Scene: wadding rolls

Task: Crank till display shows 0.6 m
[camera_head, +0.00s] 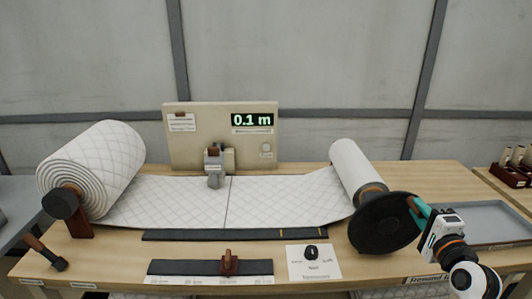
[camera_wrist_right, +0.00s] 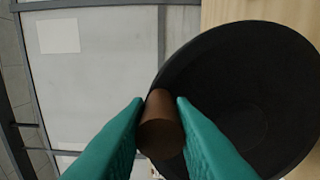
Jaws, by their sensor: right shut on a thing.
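The display (camera_head: 253,120) on the beige panel at the back reads 0.1 m. The crank is a black disc (camera_head: 378,225) at the front end of the right-hand roll (camera_head: 356,168), with a brown handle. My right gripper (camera_head: 417,209) is at the disc's upper right side. In the right wrist view its green fingers (camera_wrist_right: 159,108) are shut on the brown crank handle (camera_wrist_right: 160,130), with the black disc (camera_wrist_right: 250,95) behind it. My left gripper is not in view.
Quilted wadding (camera_head: 200,200) runs from the large left roll (camera_head: 92,170) across the table to the right roll. A grey tray (camera_head: 490,222) lies at the right. A white card with a black knob (camera_head: 312,252) and a dark strip with a brown handle (camera_head: 228,262) lie at the front.

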